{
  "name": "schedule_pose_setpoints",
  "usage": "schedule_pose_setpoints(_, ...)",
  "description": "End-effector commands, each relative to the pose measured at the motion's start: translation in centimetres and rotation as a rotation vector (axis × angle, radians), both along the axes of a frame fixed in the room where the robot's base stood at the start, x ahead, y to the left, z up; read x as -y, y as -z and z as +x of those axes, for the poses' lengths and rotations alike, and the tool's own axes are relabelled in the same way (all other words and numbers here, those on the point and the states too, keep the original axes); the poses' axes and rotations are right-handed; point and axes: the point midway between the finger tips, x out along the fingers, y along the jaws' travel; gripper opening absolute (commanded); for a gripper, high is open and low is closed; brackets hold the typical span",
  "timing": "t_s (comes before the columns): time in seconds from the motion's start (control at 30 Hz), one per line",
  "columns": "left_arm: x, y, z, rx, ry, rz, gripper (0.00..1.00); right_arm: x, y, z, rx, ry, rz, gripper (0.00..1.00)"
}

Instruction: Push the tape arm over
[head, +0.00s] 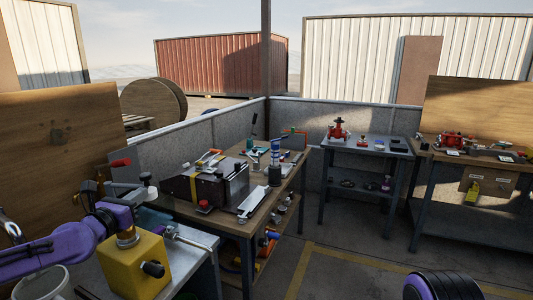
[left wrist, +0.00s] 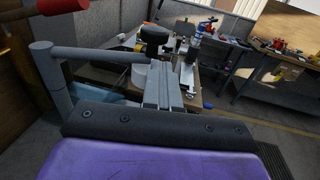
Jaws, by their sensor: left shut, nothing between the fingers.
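My left gripper (left wrist: 168,88) has its grey fingers shut and empty in the left wrist view. In the head view my purple arm comes in from the left and partly hides it. A black round knob (left wrist: 154,34) on a pale body stands just beyond the fingertips; it also shows in the head view (head: 146,177). A grey bar (left wrist: 95,54) on a post runs left of the fingers. A red-ended lever (left wrist: 62,5) is above it, and also in the head view (head: 120,162). I cannot tell which part is the tape arm, or whether the fingers touch anything. My right gripper is not in view.
A dark case (head: 175,188) with a yellow band sits on the wooden bench (head: 265,215). Further tables (head: 365,147) stand behind. Open floor (head: 340,265) lies to the right.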

Motion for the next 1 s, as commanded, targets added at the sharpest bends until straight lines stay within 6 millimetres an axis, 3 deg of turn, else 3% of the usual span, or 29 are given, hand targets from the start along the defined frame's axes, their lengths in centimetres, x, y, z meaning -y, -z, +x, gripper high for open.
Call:
schedule_pose_setpoints(0.27,-0.1,-0.1,0.0,0.001,-0.002,0.0,0.0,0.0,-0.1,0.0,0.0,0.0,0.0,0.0)
schedule_pose_setpoints(0.7,-2.2,-0.2,-3.4,0.0,-0.01,-0.004,0.0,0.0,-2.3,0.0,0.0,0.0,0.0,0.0)
schedule_pose_setpoints(1.0,-2.5,-0.1,-3.6,0.004,-0.015,-0.003,0.0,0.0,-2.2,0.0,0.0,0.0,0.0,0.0)
